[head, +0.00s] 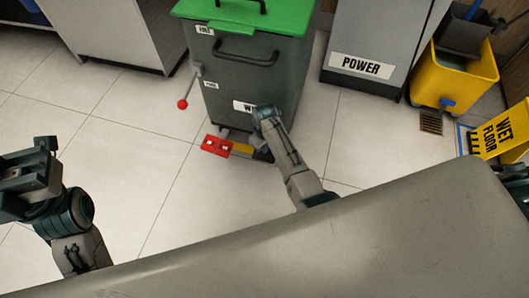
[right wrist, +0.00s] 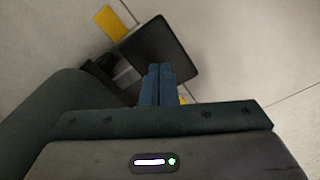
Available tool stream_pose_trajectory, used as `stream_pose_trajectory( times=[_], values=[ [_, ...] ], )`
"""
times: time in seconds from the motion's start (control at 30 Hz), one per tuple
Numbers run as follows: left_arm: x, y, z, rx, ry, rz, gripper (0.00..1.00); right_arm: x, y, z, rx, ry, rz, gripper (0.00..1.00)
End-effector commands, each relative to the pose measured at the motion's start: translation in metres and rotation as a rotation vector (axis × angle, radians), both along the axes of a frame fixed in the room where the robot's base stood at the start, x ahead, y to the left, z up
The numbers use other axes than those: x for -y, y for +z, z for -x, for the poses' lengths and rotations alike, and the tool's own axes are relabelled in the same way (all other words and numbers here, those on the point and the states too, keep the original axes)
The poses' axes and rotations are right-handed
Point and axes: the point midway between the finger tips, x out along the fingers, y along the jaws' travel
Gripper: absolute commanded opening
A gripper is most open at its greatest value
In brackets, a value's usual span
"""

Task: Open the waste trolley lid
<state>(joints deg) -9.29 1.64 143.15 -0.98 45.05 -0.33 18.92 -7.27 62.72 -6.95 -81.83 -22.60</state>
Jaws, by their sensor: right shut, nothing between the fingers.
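The waste trolley (head: 250,75) is a dark grey bin with a green lid (head: 260,15), which looks closed, at the top middle of the head view. Black handles are on the lid and front. A red plate (head: 217,146) and a yellow bar (head: 242,150) lie low at its front. My right arm reaches to the trolley's lower front. In the right wrist view my right gripper (right wrist: 159,70) is shut and empty, its tips over a dark square plate (right wrist: 165,42); contact is unclear. My left gripper (head: 27,178) is at the left edge; its opening is unclear.
A lever with a red knob (head: 182,104) sticks out from the trolley's left side. A grey POWER cabinet (head: 375,50) and a yellow mop bucket (head: 465,75) stand right. A yellow wet-floor sign (head: 500,135) is farther right. The tiled floor left of the trolley is clear.

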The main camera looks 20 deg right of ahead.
Motion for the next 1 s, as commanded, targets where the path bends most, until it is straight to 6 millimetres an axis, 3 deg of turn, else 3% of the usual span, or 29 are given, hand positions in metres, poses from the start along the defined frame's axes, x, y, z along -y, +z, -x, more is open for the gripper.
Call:
stream_pose_trajectory(
  times=[1.0],
  values=[
    [0.000,-0.023,0.000,0.000,0.000,0.002,0.00,0.000,-0.043,0.000,0.000,0.000,0.001,0.00]
  ],
)
